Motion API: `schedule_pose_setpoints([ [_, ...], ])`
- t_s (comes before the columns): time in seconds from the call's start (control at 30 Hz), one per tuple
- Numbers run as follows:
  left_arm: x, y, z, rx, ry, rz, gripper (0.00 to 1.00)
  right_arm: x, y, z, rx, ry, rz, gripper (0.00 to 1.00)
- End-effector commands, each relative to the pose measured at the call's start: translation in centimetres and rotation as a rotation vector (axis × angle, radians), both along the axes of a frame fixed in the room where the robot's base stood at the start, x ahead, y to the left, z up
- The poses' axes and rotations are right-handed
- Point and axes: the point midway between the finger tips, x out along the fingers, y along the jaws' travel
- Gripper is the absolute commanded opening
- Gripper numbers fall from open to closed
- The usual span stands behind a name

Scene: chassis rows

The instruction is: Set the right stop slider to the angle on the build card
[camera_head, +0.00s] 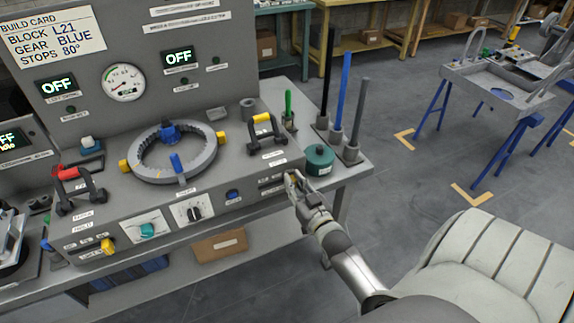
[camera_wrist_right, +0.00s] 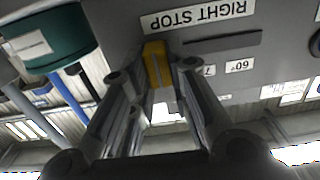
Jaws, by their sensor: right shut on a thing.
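The build card (camera_head: 55,38) at the upper left reads block L21, gear blue, stops 80°. The right stop slider is a yellow knob (camera_wrist_right: 157,66) in the wrist view, at the end of a dark slot under an upside-down "RIGHT STOP" label (camera_wrist_right: 200,18). My right gripper (camera_head: 291,177) is at the right end of the console front. In the wrist view my right gripper (camera_wrist_right: 155,72) has its fingers on both sides of the yellow knob, shut on it. The fingers hide part of the scale; a "60°" mark (camera_wrist_right: 240,67) shows beside it. My left gripper is not in view.
The console (camera_head: 230,180) carries a grey ring (camera_head: 172,172), black handles and a dial knob (camera_head: 194,213). A pale seat (camera_head: 490,265) is at the lower right.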

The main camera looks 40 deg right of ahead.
Motion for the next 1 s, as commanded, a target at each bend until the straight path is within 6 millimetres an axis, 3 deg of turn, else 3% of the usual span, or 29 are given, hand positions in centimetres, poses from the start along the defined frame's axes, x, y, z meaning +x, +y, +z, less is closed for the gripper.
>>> schedule_pose_setpoints([
  [0.17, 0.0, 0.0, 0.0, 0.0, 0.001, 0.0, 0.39, -0.1, -0.3, 0.0, -0.003, 0.002, -0.005, 0.0],
  [0.2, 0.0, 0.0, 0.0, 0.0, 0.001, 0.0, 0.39, -0.1, -0.3, 0.0, -0.003, 0.002, -0.005, 0.18],
  [0.37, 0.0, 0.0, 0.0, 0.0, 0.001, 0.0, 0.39, 0.0, -0.3, 0.1, -0.003, 0.001, -0.005, 0.39],
  [0.77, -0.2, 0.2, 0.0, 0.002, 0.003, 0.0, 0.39, -0.5, 0.0, 0.0, -0.001, 0.002, -0.003, 0.39],
  [1.0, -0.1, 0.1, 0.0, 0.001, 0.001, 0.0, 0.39, -4.1, 0.8, -0.2, -0.001, 0.005, -0.004, 0.39],
])
